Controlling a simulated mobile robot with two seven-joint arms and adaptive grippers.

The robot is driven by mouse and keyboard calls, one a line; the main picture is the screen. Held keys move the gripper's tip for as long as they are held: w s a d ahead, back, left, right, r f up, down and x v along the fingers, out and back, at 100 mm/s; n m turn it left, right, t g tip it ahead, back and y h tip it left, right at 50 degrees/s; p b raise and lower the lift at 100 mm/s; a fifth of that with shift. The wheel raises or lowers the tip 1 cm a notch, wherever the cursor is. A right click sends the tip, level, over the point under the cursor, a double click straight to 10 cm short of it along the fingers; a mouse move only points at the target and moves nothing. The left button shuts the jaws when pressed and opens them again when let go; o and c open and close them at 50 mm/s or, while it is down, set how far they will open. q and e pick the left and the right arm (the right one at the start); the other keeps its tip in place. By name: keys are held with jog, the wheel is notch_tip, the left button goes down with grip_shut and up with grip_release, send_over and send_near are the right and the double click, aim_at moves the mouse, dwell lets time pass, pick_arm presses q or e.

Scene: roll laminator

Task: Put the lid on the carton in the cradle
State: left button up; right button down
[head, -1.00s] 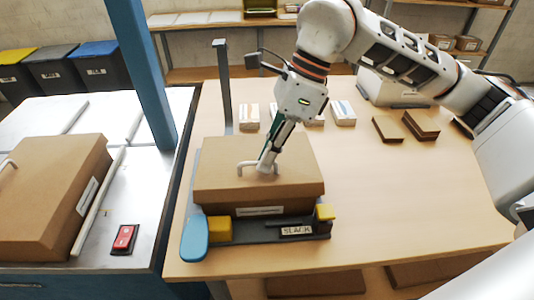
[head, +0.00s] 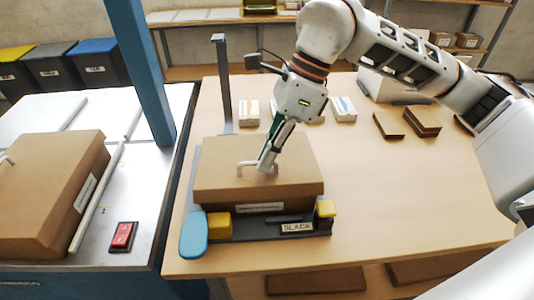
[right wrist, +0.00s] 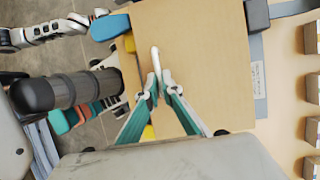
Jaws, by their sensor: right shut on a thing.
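A brown cardboard lid (head: 225,178) with a pale bar handle (head: 246,165) lies level over the carton in the cradle. The carton's front, with a white label (head: 260,208), shows just below the lid's front edge. I cannot tell whether the lid is fully seated. The dark cradle (head: 260,232) has yellow blocks, a blue lever (head: 193,236) and a plate reading SLACK (head: 297,227). My right gripper (head: 266,166) is shut on the handle from above. The right wrist view shows its fingertips (right wrist: 158,92) at the handle (right wrist: 156,62). My left gripper is not in view in the head view.
A blue post (head: 141,75) and a dark upright (head: 223,85) stand near the cradle. Another brown carton (head: 45,190) and a red switch (head: 123,236) are on the left bench. Small white boxes (head: 343,110) and brown pads (head: 421,121) lie behind. The table's right middle is clear.

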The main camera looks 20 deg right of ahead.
jog(key=shift+f, duration=0.25)
jog(key=c, duration=2.2)
grip_release()
jog(key=shift+o, duration=0.6)
jog(key=o, duration=0.4)
jog(key=shift+r+p, duration=2.1)
jog(key=shift+r, duration=1.45)
